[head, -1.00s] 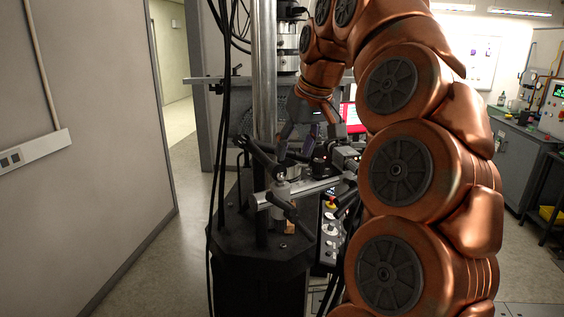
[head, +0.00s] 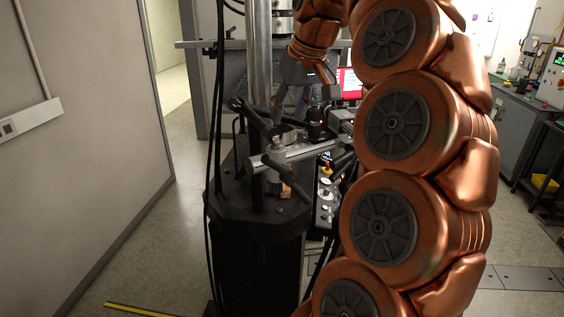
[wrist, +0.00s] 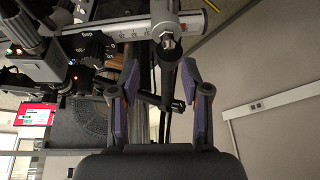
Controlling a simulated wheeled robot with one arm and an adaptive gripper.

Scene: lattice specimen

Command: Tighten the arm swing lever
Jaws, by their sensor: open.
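Two black levers show at the clamp on the steel column in the head view. The upper lever (head: 255,119) slants across the clamp, and the lower lever (head: 284,175) hangs by the silver cross arm (head: 300,153). I cannot tell which one is the arm swing lever. My gripper (head: 290,106) is above and behind the clamp, fingers downward. In the wrist view my gripper (wrist: 160,80) is open, with nothing held between its purple-padded fingers. A black rounded end (wrist: 168,46) and a dark bar (wrist: 152,98) appear between and beyond the fingers; contact is unclear.
The silver arm (wrist: 190,22) crosses the top of the wrist view. A black dial knob (wrist: 92,47) with markings lies left of the fingers. Black cables (head: 213,200) hang left of the column (head: 261,50). A control panel (head: 326,188) stands at the right. Open floor lies left.

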